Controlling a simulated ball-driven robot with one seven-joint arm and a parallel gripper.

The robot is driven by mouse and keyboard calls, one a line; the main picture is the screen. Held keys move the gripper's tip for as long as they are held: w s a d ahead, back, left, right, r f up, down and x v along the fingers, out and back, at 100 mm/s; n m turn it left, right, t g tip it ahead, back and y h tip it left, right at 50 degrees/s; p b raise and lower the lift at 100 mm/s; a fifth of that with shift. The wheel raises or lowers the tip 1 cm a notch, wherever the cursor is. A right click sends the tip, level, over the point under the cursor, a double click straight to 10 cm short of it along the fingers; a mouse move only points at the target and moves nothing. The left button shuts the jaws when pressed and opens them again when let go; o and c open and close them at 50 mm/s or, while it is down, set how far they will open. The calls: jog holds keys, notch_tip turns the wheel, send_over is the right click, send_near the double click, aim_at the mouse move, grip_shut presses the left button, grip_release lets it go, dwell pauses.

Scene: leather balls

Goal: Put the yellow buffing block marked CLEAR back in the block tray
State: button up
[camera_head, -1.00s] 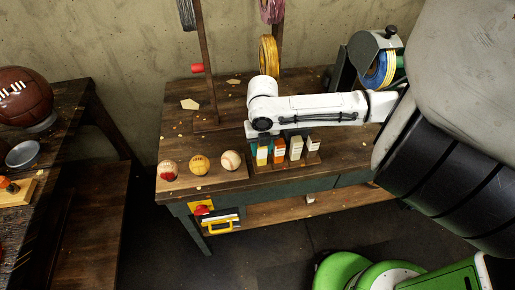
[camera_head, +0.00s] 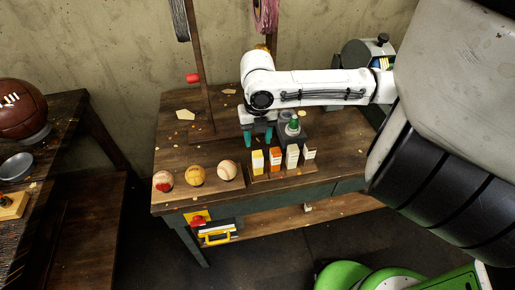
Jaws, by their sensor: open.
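The block tray (camera_head: 269,178) is a low wooden rack at the workbench's front edge. Several upright blocks stand in a row in it. The leftmost one is a yellow block with a pale upper part (camera_head: 257,161); its marking is too small to read. An orange block (camera_head: 275,159) and two pale blocks stand to its right. My gripper (camera_head: 257,137) points down just behind the left end of the tray. Its teal fingers are apart with no block seen between them.
A wooden post (camera_head: 201,90) with a red knob rises at the back left. Bare bench top lies left of my gripper.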

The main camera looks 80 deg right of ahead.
jog(key=w+a+r+m+t, duration=0.1)
jog(key=w+a+r+t, duration=0.2)
jog(key=w+a+r, duration=0.5)
jog(key=w+a+r+m+t, duration=0.1)
jog(key=w+a+r+t, duration=0.2)
jog(key=w, duration=1)
jog(key=w+a+r+m+t+y, duration=0.3)
jog(key=w+a+m, duration=0.35)
jog(key=a, duration=0.45)
jog(key=s+a+f+m+g, duration=0.1)
jog(key=s+a+f+m, duration=0.3)
jog(key=f, duration=0.4)
jog(key=s+a+f+m+g, duration=0.2)
jog(key=s+a+f+m, duration=0.25)
jog(key=f, duration=0.25)
jog(key=s+d+f+m+g+h, duration=0.1)
jog(key=s+d+f+m+g, duration=0.1)
jog(key=s+f, duration=0.4)
jog(key=s+d+f+m+g+h, duration=0.2)
jog(key=s+d+f+m+g, duration=0.1)
jog(key=s, duration=1)
notch_tip(320, 180, down, 3)
jog(key=shift+s+d+r+m, duration=0.15)
jog(key=shift+s+d+m, duration=0.1)
jog(key=shift+s+m, duration=0.2)
